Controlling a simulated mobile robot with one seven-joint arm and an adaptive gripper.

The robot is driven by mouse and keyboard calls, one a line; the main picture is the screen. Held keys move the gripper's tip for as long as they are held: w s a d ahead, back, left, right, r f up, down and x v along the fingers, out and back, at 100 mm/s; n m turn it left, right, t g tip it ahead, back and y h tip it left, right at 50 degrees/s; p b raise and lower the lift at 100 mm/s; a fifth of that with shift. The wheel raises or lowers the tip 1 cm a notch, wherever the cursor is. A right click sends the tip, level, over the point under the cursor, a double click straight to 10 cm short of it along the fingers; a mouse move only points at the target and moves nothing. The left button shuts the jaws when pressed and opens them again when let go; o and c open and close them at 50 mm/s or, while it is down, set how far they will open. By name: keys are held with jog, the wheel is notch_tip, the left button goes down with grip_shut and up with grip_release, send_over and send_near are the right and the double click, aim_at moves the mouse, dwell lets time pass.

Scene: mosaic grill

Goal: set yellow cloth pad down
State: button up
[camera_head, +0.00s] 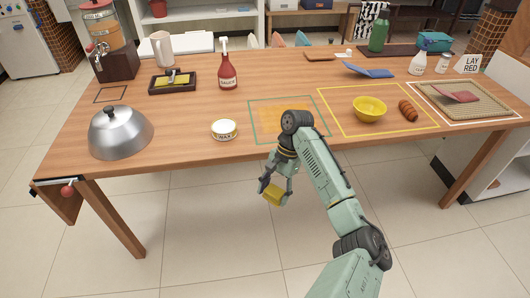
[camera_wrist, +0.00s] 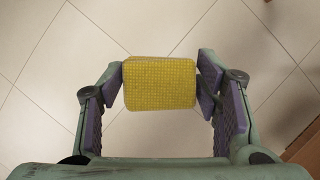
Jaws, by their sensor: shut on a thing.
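The yellow cloth pad (camera_wrist: 160,84) is a small block with a grid-like weave, held between the two purple finger pads in the wrist view. My gripper (camera_wrist: 160,88) is shut on it, with bare floor tiles below. In the head view, my gripper (camera_head: 273,188) and the yellow cloth pad (camera_head: 273,197) hang in front of the table's near edge, below the level of the tabletop. The wooden table (camera_head: 190,128) has a green-outlined rectangle (camera_head: 254,122) with an orange patch inside, just beyond my arm.
A white wax tin (camera_head: 224,130) and metal dome (camera_head: 121,134) stand left. A red sauce bottle (camera_head: 227,72) stands behind. The green rectangle's visible part bears no object.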

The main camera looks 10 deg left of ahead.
jog(key=s+d+f+n+h, duration=0.1)
jog(key=s+d+f+n, duration=0.1)
jog(key=f, duration=0.7)
jog(key=s+d+f+n+h, duration=0.1)
jog(key=s+d+f+n, duration=0.2)
jog(key=f, duration=0.6)
jog(key=shift+s+f+n, duration=0.3)
jog(key=shift+s+n, duration=0.3)
jog(key=shift+s, duration=0.2)
